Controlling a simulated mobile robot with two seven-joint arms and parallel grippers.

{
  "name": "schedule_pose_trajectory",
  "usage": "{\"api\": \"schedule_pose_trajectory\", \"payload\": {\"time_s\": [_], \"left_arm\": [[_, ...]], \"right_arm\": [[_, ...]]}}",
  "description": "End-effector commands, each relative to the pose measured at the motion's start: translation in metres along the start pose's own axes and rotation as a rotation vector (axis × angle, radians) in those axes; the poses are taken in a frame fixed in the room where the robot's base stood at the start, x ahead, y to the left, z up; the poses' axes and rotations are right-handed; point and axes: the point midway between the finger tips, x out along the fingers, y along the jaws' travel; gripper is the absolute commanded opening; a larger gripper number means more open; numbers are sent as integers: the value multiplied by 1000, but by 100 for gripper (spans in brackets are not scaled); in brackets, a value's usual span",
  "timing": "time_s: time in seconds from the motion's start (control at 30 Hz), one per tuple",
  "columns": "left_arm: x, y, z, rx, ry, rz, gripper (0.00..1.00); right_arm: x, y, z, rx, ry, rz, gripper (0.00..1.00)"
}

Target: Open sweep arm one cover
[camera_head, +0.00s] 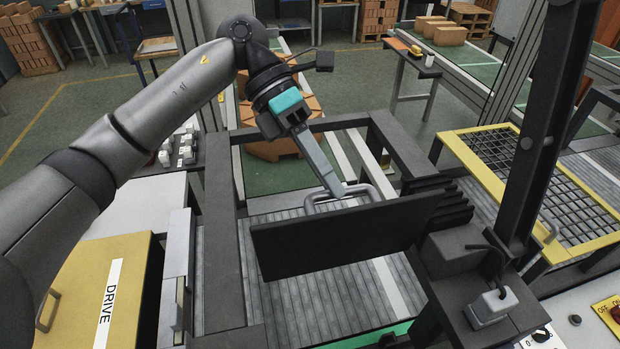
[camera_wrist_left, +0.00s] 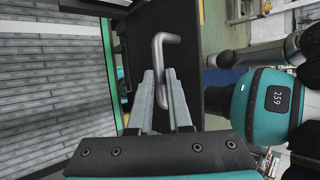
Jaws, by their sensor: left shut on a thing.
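The dark cover panel (camera_head: 345,238) stands tilted above the grey slatted conveyor, with a metal bar handle (camera_head: 350,193) along its upper edge. My left gripper (camera_head: 338,188) comes down from above and is shut on this handle. In the left wrist view the gripper fingers (camera_wrist_left: 162,82) meet around the bent handle bar (camera_wrist_left: 158,48), and the dark panel (camera_wrist_left: 186,18) lies behind them. The panel hides part of the conveyor. My right gripper is in neither view.
A dark frame (camera_head: 220,262) surrounds the slatted conveyor (camera_head: 325,300). A dark upright post (camera_head: 545,120) stands at right, beside a yellow-framed grid (camera_head: 560,190). A yellow box marked DRIVE (camera_head: 95,290) is at lower left. A control panel with a yellow-edged switch (camera_head: 608,315) is at lower right.

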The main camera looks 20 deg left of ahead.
Motion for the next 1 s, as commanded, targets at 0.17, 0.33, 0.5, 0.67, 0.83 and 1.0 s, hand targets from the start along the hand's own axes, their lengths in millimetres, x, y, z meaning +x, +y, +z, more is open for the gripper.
{"api": "schedule_pose_trajectory", "payload": {"time_s": [0.17,0.33,0.5,0.67,0.83,1.0], "left_arm": [[8,12,-4,-15,25,4,0],[8,14,-2,-14,25,4,0],[7,14,-2,-12,25,4,0],[7,14,-2,-12,25,4,0],[7,14,-2,-11,25,4,25],[5,12,0,-8,19,4,44]], "right_arm": [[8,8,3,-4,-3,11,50],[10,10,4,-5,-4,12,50],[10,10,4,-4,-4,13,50],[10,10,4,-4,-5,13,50],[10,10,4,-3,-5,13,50],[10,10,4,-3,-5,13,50]]}}
